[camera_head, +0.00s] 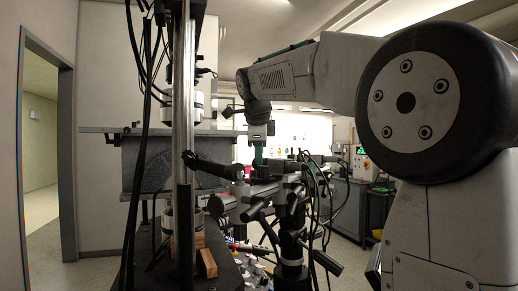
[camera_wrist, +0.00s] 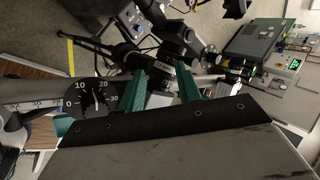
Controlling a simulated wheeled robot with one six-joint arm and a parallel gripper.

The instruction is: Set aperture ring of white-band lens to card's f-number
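My gripper (camera_wrist: 162,88) has two green fingers that stand apart in the wrist view. Dark equipment and a small pale part show in the gap, and I cannot tell whether anything touches the fingers. In the head view my gripper (camera_head: 259,158) points down over a cluttered bench, beside a dark horizontal arm. Dark cylindrical optical parts (camera_wrist: 178,35) lie beyond the fingers in the wrist view; none can be surely told as the white-band lens. No aperture ring marks or card with an f-number can be read.
A black dial (camera_wrist: 92,98) marked 0 to 30 and a scale are left of the fingers. An instrument with a green display (camera_wrist: 262,48) stands at the upper right. In the head view, a vertical metal post (camera_head: 182,120), cables and clamp stands (camera_head: 290,225) crowd the bench.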

